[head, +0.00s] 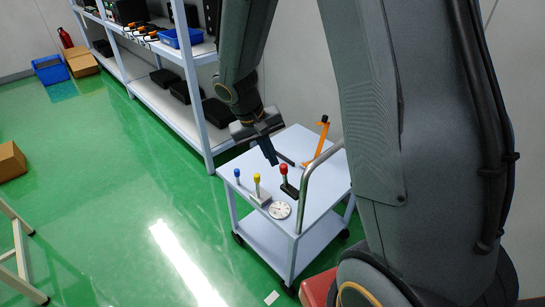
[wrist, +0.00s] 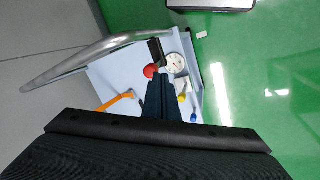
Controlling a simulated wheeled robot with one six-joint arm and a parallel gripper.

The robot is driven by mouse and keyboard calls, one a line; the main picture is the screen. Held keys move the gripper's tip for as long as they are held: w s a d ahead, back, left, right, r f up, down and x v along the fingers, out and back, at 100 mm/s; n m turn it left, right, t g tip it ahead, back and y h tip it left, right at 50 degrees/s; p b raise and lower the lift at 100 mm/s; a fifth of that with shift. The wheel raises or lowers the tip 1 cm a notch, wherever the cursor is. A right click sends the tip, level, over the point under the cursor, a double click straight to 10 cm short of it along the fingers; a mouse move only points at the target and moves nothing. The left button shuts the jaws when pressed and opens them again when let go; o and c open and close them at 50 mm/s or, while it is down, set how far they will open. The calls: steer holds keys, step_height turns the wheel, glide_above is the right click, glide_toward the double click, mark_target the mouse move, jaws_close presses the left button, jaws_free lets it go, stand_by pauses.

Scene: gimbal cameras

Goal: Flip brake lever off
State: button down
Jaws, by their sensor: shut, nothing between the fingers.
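A pale cart (head: 225,170) carries several levers on its top. One has a red knob (head: 283,169) on a dark base, one a yellow knob (head: 257,178), one a blue knob (head: 237,172). An orange lever (head: 317,143) with a black tip leans at the back right. Which of them is the brake lever, I cannot tell. My gripper (head: 273,161) points down over the cart top, shut and empty. In the wrist view its fingertips (wrist: 161,76) appear just beside the red knob (wrist: 150,71); contact is unclear. The orange lever (wrist: 115,102) is left of the fingers there.
A white round gauge (head: 280,210) sits at the cart's front edge. A metal handle (head: 312,172) rises at the cart's right end. A shelf rack (head: 187,90) with bins stands behind. Green floor at the left is mostly clear, with a cardboard box (head: 11,162).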

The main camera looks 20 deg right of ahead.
step_height(320, 180, up, 11)
steer(key=w+b, duration=0.1)
steer(key=w, duration=0.1)
steer(key=shift+w+d, duration=0.2)
steer(key=shift+w, duration=0.15)
steer(key=s+a+f+y, duration=0.1)
steer(key=s+f+y, duration=0.1)
steer(key=s, duration=0.5)
steer(key=s+a+f+n+t+y, duration=0.1)
steer(key=s+a+f, duration=0.1)
steer(key=s+f, duration=0.3)
steer(key=s, duration=0.2)
steer(key=shift+s+a+y, duration=0.15)
steer(key=shift+s+y, duration=0.2)
steer(key=shift+y, duration=0.05)
